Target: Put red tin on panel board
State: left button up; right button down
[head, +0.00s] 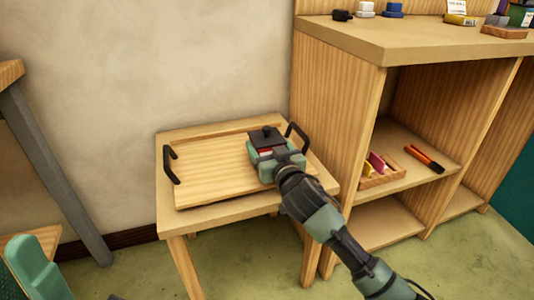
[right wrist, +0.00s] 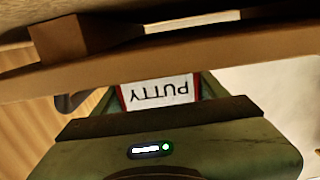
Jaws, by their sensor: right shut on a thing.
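The red tin (head: 265,151) shows a dark lid with a knob on top and a strip of red below it. My right gripper (head: 274,157) is shut on it, over the right part of the panel board (head: 212,172). The board is a light wooden tray with black handles at both ends. In the right wrist view the tin (right wrist: 158,92) shows a white label with red edges, reading "PUTTY" upside down. The gripper hides its lower part, so I cannot tell whether it touches the board.
The board lies on a small wooden table (head: 240,209) against the wall. A shelf unit (head: 336,125) stands close on the right, holding a small box (head: 383,178) and pens (head: 424,159). Several small items stand on its top. The board's left and middle are clear.

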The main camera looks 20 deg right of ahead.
jog(key=shift+f, duration=0.35)
jog(key=shift+r, duration=0.1)
jog(key=shift+c, duration=0.7)
grip_release()
